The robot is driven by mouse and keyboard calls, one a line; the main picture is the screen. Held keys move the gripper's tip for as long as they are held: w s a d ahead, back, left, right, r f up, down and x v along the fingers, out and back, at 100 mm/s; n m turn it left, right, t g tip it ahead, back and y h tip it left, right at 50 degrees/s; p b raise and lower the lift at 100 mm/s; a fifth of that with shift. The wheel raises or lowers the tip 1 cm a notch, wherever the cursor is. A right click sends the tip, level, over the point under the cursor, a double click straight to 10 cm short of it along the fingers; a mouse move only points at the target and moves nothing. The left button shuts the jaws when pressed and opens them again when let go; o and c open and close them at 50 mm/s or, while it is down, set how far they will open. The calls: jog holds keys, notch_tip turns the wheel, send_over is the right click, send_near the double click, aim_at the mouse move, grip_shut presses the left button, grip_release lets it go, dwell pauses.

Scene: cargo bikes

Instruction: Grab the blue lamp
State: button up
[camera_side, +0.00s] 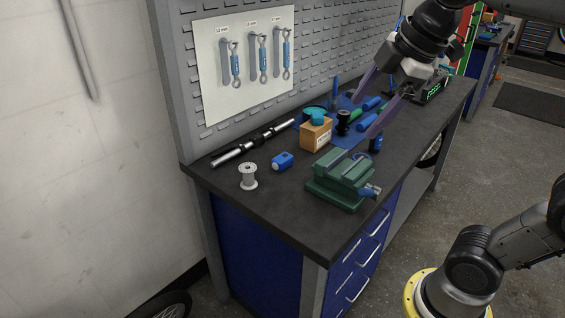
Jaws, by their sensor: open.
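A small blue block-like object with a pale end (282,161), which looks like the blue lamp, lies on the dark workbench (262,211) between the spool and the cardboard box. My gripper (364,117) comes in from the upper right, its two long purple fingers spread wide and apart. It is over the tools at the bench's middle, well to the right of and behind the blue lamp. Nothing is visibly held. Blue and green handles (367,122) show between the fingers; the picture is too small to tell how far below them they lie.
A green vise (342,180) stands at the bench's front edge. A cardboard box (316,135) with a teal item on top is right of the lamp. A silver-black bar (250,143) lies behind it, and a grey spool (248,176) stands to its left. The near bench corner is clear.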

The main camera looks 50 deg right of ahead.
jog(key=w+d+r+n, duration=0.1)
jog(key=w+r+n, duration=0.2)
jog(key=w, duration=0.4)
jog(key=n+g, duration=0.4)
jog(key=g, duration=0.1)
send_over(282, 157)
jog(key=f, duration=1.9)
jog(key=d+f, duration=0.1)
jog(key=f, duration=0.9)
jog(key=shift+s, duration=0.1)
jog(key=shift+a+f, duration=0.25)
jog(key=shift+f, duration=1.3)
jog(key=shift+a+f, duration=0.2)
jog(key=shift+f, duration=1.3)
grip_shut()
